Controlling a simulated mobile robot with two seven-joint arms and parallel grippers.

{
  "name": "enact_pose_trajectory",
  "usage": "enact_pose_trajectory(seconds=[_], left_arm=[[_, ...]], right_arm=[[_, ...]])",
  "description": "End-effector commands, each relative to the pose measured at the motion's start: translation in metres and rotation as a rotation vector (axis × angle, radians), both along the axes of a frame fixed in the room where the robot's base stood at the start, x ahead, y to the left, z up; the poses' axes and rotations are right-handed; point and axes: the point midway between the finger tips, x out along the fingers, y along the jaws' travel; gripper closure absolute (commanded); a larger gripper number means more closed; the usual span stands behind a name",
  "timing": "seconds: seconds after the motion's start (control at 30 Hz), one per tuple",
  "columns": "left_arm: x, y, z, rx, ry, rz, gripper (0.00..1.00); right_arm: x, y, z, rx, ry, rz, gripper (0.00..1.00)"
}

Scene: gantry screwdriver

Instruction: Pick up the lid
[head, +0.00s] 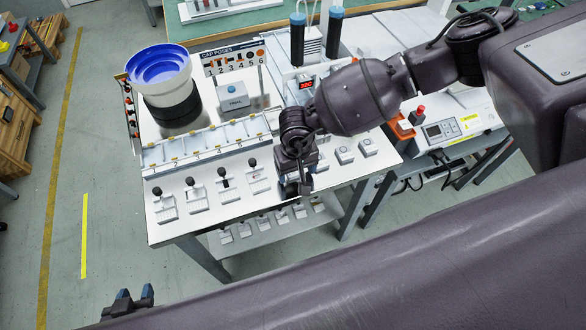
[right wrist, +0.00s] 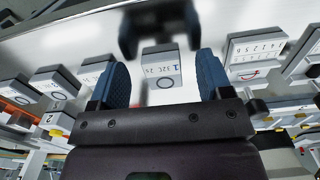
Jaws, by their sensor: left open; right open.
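No part that I can surely tell as the lid shows in either view. My right gripper (head: 304,187) hangs over the front half of the white workbench (head: 160,232) in the head view. In the right wrist view its two blue fingers (right wrist: 162,68) are spread apart. A small grey block (right wrist: 163,62) with a printed label and a round ring shows between them, with no visible contact. The arm hides part of the bench beneath it. My left gripper (head: 135,299) is at the bottom left of the head view, open and empty, away from the bench over the floor.
Several fixtures with black knobs (head: 223,181) stand along the bench front. A blue-topped bowl feeder (head: 160,68) stands at the back left, beside the cap poses sign (head: 232,57). Dark upright cylinders (head: 334,32) stand behind. More labelled grey blocks (right wrist: 257,52) flank the right gripper.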

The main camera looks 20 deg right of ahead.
Motion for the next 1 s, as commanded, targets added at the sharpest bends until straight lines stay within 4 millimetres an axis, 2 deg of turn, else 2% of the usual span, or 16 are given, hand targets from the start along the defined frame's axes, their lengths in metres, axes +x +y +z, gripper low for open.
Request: enact_pose_trajectory(seconds=[0.1, 0.3, 0.63, 0.87, 1.0], left_arm=[[-0.0022, 0.0004, -0.0026, 0.000, 0.006, 0.001, 0.57], [-0.0030, 0.0008, -0.0019, 0.002, 0.006, 0.001, 0.57], [-0.0039, 0.0010, -0.0021, 0.002, 0.008, 0.001, 0.57], [-0.0037, 0.0009, -0.0019, 0.002, 0.007, 0.001, 0.57], [-0.0031, 0.0009, 0.0000, 0.002, 0.005, 0.001, 0.57]], right_arm=[[-0.0003, 0.0004, -0.0093, 0.000, 0.001, 0.001, 0.28], [0.0002, 0.0002, -0.0086, 0.000, -0.001, 0.001, 0.29], [0.0002, 0.0001, -0.0085, 0.000, -0.001, 0.000, 0.80], [0.0003, 0.0001, -0.0078, 0.000, -0.001, 0.000, 0.81], [0.0009, 0.0000, 0.0003, 0.000, -0.002, 0.000, 0.81]])
